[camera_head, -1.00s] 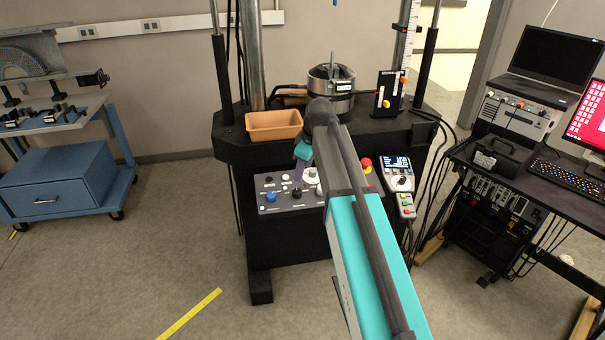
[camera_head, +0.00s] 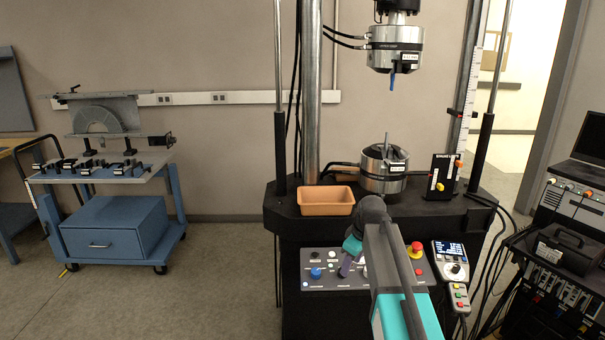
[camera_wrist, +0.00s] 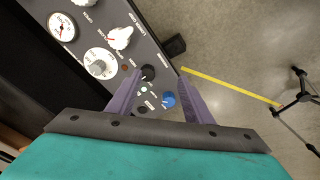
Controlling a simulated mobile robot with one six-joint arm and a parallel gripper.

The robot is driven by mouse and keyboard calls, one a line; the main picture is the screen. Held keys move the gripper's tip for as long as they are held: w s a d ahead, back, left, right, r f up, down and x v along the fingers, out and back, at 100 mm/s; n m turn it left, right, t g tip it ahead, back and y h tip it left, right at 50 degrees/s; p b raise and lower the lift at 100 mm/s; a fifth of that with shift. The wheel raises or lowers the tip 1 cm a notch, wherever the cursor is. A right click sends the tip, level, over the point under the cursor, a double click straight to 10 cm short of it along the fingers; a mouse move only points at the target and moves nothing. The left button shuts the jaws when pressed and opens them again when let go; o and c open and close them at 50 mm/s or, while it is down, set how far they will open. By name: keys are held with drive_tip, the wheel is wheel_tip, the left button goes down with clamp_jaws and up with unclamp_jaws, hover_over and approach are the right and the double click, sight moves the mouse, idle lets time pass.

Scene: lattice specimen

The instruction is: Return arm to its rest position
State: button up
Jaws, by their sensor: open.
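My arm stretches forward from the bottom of the head view, and my gripper (camera_head: 347,266) hangs at its end in front of the machine's control panel (camera_head: 322,282). In the wrist view the two purple fingers of my gripper (camera_wrist: 160,84) stand apart with nothing between them. Beyond them the panel shows its knobs, a gauge (camera_wrist: 62,27) and a blue knob (camera_wrist: 168,99). The fingertips look apart from the panel, though the exact gap is hard to tell.
An orange-brown tray (camera_head: 327,207) and a black stand (camera_head: 443,178) sit there. A blue cart (camera_head: 120,225) stands left, a computer desk right. The floor front left is clear.

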drive_tip(key=s+f+m+g, duration=0.2)
drive_tip(key=s+f, duration=0.8)
drive_tip(key=f, duration=0.5)
drive_tip(key=s+f+m+g, duration=0.25)
drive_tip(key=s+f, duration=0.75)
drive_tip(key=f, duration=0.5)
drive_tip(key=s+f+m+g, duration=0.1)
drive_tip(key=s+f, duration=0.4)
drive_tip(key=s, duration=0.4)
drive_tip(key=s+f+m+g, duration=0.2)
drive_tip(key=s+f, duration=0.3)
drive_tip(key=s, duration=0.5)
drive_tip(key=s+f+m+g+h, duration=0.1)
drive_tip(key=s+f, duration=0.4)
drive_tip(key=s, duration=0.5)
drive_tip(key=shift+s+a+f+m, duration=0.25)
drive_tip(key=shift+a+m, duration=0.15)
drive_tip(key=shift+m, duration=0.15)
drive_tip(key=shift+g, duration=0.25)
drive_tip(key=shift+c, duration=0.4)
drive_tip(key=c, duration=0.3)
drive_tip(key=shift+s, duration=0.15)
